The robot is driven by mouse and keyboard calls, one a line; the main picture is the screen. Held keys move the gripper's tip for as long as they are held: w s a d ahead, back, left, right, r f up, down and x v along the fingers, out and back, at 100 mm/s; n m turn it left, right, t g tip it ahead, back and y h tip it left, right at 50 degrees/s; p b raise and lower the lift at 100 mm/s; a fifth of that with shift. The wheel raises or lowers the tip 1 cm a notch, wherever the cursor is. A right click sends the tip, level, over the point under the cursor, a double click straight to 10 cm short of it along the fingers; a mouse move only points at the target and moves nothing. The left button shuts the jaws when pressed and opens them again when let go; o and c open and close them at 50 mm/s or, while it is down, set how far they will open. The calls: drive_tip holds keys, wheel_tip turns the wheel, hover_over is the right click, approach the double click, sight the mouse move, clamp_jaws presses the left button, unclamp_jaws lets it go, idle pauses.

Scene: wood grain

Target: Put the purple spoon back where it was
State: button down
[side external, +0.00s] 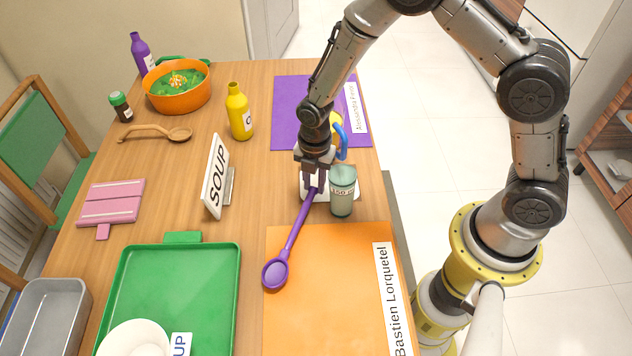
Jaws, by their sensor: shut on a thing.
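The purple spoon (293,235) runs diagonally from my gripper down and left. My gripper (314,188) points down and is shut on the handle end. A white item lies beneath the gripper, partly hidden by it. Whether the bowl touches the mat or hovers just above it, I cannot tell.
A green glass (342,190) stands right beside my gripper. A SOUP sign (217,178) stands to the left. A purple mat (290,100), a yellow bottle (239,112), an orange pot (178,98) and a wooden spoon (155,133) are farther back. A green tray (180,275) lies front left.

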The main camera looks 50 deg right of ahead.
drive_tip(key=shift+s+d+f, duration=0.15)
drive_tip(key=shift+s+f, duration=0.5)
drive_tip(key=shift+f, duration=0.4)
drive_tip(key=c, duration=0.6)
unclamp_jaws()
drive_tip(key=r, duration=0.3)
drive_tip(key=w+r, duration=0.1)
drive_tip(key=r, duration=0.2)
drive_tip(key=w+r, duration=0.1)
drive_tip(key=r, duration=0.2)
drive_tip(key=shift+a+r, duration=0.2)
drive_tip(key=shift+r, duration=0.2)
drive_tip(key=s+d+r+m+t, duration=0.3)
drive_tip(key=r, duration=0.8)
drive_tip(key=s+d+r+m+t, duration=0.2)
drive_tip(key=d+r, duration=0.1)
drive_tip(key=r, duration=0.7)
drive_tip(key=s+m, duration=0.5)
drive_tip(key=s, duration=0.1)
drive_tip(key=s+d+m, duration=0.1)
drive_tip(key=s+m, duration=0.5)
drive_tip(key=s+d+r+m, duration=0.1)
drive_tip(key=s+m, duration=0.4)
drive_tip(key=m, duration=0.1)
drive_tip(key=shift+s, duration=0.4)
